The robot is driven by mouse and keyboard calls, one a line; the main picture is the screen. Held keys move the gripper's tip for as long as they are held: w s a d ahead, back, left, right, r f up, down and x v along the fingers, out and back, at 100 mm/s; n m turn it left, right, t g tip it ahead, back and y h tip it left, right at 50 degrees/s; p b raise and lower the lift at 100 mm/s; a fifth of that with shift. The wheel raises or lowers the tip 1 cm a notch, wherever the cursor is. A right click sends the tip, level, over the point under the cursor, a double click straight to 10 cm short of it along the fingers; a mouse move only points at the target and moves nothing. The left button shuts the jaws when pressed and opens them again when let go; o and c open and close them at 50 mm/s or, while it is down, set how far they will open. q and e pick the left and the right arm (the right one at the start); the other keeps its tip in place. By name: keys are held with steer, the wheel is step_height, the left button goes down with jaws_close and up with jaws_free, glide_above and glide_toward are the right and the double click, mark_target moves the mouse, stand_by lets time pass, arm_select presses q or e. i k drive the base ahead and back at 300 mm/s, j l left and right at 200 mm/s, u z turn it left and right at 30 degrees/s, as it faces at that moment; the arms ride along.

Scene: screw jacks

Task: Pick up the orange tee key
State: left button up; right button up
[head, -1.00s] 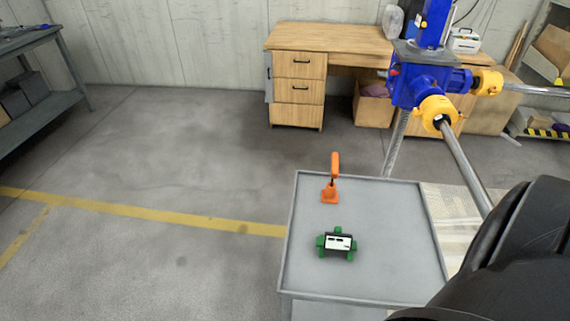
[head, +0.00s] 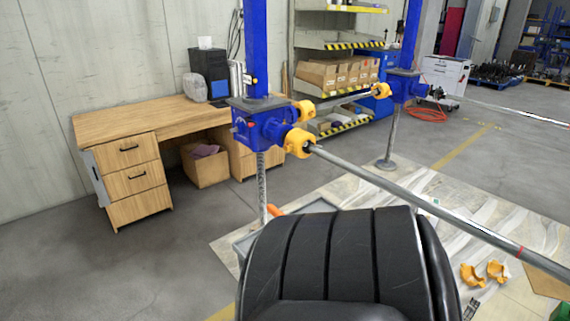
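The orange tee key (head: 276,210) shows only as a small orange piece above the black padded shape at the bottom of the head view. The rest of it is hidden. It is at the grey cart (head: 241,243), of which only a corner and a bit of rim show. Neither of my grippers is in view, so I cannot tell how they stand to the key.
Blue screw jacks (head: 262,128) stand behind the cart, joined by a long steel shaft (head: 400,197). A wooden desk (head: 140,120) is at the left wall. Orange coupling halves (head: 485,272) lie on the floor mat at right. Floor at lower left is clear.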

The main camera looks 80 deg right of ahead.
mark_target(273, 210)
steer(key=i+l+z, duration=0.15)
steer(key=z, duration=0.3)
steer(key=i+z, duration=0.6)
steer(key=z, duration=0.25)
steer(key=i+j+z, duration=0.2)
steer(key=z, duration=0.25)
steer(key=i, duration=0.05)
